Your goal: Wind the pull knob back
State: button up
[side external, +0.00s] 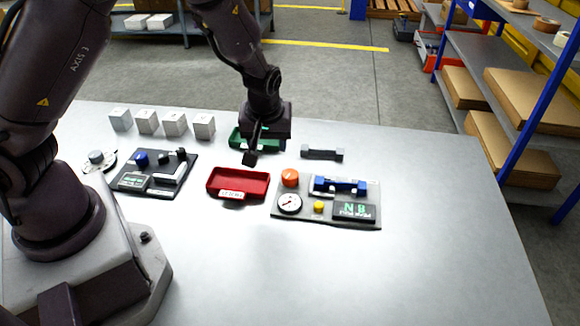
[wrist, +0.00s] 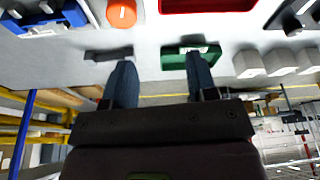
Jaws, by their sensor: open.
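An orange round knob (side external: 290,178) stands at the back left corner of the right-hand grey panel (side external: 283,215); the knob also shows at the top of the wrist view (wrist: 121,13). No label marks it as the pull knob in these views. My gripper (side external: 251,157) is above the table, left of and behind the orange knob, over the area between the red and green trays. In the wrist view its two fingers (wrist: 160,60) are apart with nothing between them. The gripper is not touching the knob.
The right panel also carries a dial gauge (side external: 289,203), a yellow button (side external: 318,207), a blue clamp-like part (side external: 345,186) and a display (side external: 354,212). A red tray (side external: 210,184), green tray (side external: 236,141), dark bar (side external: 322,154) and several white cubes (side external: 175,124) are nearby. The front table is clear.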

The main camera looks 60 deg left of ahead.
jog(key=shift+w+a+f+m+g+h, duration=0.1)
jog(key=shift+a+f+m+g+h, duration=0.2)
jog(key=shift+f+m, duration=0.2)
jog(key=shift+w+a+f+m+g+h, duration=0.1)
jog(key=shift+a+f+m+g+h, duration=0.1)
jog(key=shift+f+m+h, duration=0.25)
jog(key=m, duration=0.2)
jog(key=m+g+h, duration=0.1)
jog(key=m, duration=1.4)
send_near(291, 174)
notch_tip(291, 174, down, 10)
jog(key=shift+a, duration=0.1)
jog(key=shift+c, duration=0.5)
